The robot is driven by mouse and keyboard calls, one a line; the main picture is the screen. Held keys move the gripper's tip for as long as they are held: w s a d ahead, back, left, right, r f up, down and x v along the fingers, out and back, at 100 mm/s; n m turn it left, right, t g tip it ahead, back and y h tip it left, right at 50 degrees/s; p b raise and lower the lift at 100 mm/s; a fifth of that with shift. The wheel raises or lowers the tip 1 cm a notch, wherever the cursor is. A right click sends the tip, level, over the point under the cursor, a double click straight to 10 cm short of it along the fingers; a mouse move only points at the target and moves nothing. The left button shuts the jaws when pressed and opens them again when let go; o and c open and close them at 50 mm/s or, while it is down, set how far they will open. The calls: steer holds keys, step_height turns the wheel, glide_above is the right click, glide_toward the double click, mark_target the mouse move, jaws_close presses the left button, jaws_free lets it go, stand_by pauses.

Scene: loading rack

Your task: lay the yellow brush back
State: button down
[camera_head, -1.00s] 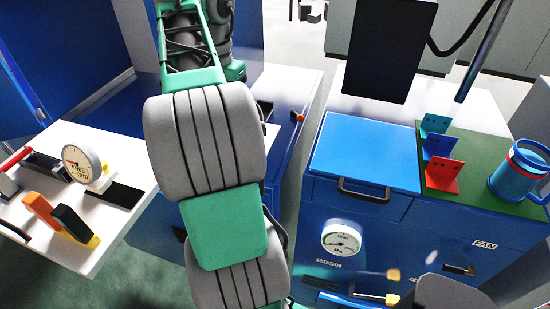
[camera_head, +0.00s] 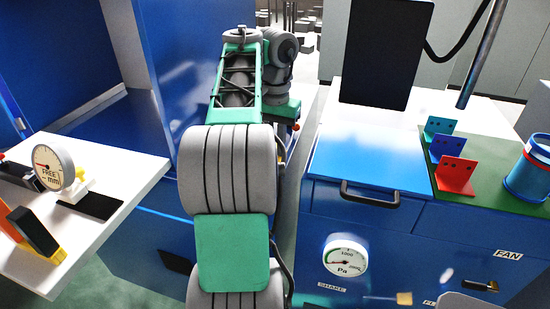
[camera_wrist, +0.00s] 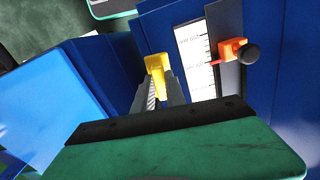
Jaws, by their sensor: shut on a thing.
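In the wrist view, a small yellow piece (camera_wrist: 155,64), which looks like the yellow brush, stands between the fingertips of my gripper (camera_wrist: 160,88). The gripper is shut on it. Only its yellow top and a little of what lies between the fingers show; the rest is hidden. It is near a dark blue panel, beside a white printed scale (camera_wrist: 194,58). I cannot tell whether it touches anything there. In the head view my gripper and the brush are hidden behind my arm.
An orange slider with a black knob (camera_wrist: 234,51) sits right of the scale. In the head view, a blue cabinet (camera_head: 365,155) with a gauge (camera_head: 345,255) stands right of my arm. A white table (camera_head: 120,170) is left.

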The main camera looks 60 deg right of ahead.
steer(key=shift+f, duration=0.85)
steer(key=c, duration=1.4)
jaws_free()
steer(key=shift+r, duration=0.1)
steer(key=shift+o, duration=0.2)
step_height(320, 180, up, 8)
steer(key=p, duration=0.7)
steer(key=shift+a+r, duration=0.1)
steer(key=w+a+f+n+t+h, duration=0.15)
steer(key=w+a+n, duration=0.3)
steer(key=a, duration=0.45)
steer(key=w+a+f+n, duration=0.35)
steer(key=w+a, duration=0.25)
steer(key=a, duration=0.4)
steer(key=w+a+f+n+t+h, duration=0.15)
steer(key=w+a+n, duration=0.3)
steer(key=a, duration=0.45)
steer(key=s+a+f+n+y, duration=0.1)
steer(key=a+f+n, duration=0.1)
steer(key=a, duration=0.5)
steer(key=s+a+f+n+y, duration=0.1)
steer(key=a+f+n+y, duration=0.1)
steer(key=a, duration=0.6)
step_height(320, 180, down, 3)
steer(key=shift+a+r+n+t, duration=0.25)
steer(key=shift+n+t, duration=0.15)
steer(key=shift+n, duration=0.15)
